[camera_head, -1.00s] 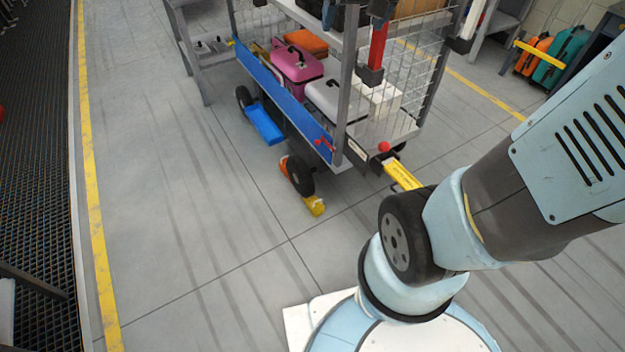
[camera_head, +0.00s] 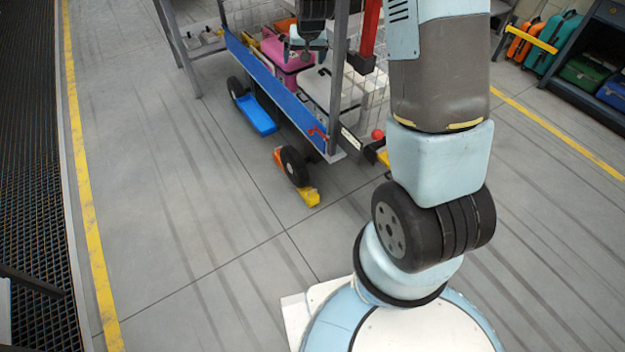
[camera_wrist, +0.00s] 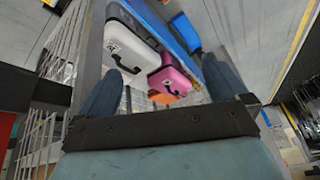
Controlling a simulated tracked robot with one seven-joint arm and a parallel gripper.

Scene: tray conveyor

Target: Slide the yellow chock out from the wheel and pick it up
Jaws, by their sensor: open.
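The yellow chock (camera_head: 312,196) lies on the floor against the near front wheel (camera_head: 294,167) of the luggage cart. An orange piece (camera_head: 278,155) shows on the wheel's other side; I cannot tell whether it joins the chock. My gripper (camera_head: 305,50) is raised at the cart, well above and apart from the chock. In the wrist view my gripper (camera_wrist: 163,64) is open, with nothing between its dark fingers. The chock is not visible in the wrist view.
The cart's blue rail (camera_head: 265,75), posts and wire mesh surround a pink case (camera_head: 285,72) and a white case (camera_head: 330,90). A blue plate (camera_head: 258,115) lies by the other wheel. A yellow bar with a red knob (camera_head: 378,134) is right of the cart. Floor left of the chock is clear.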

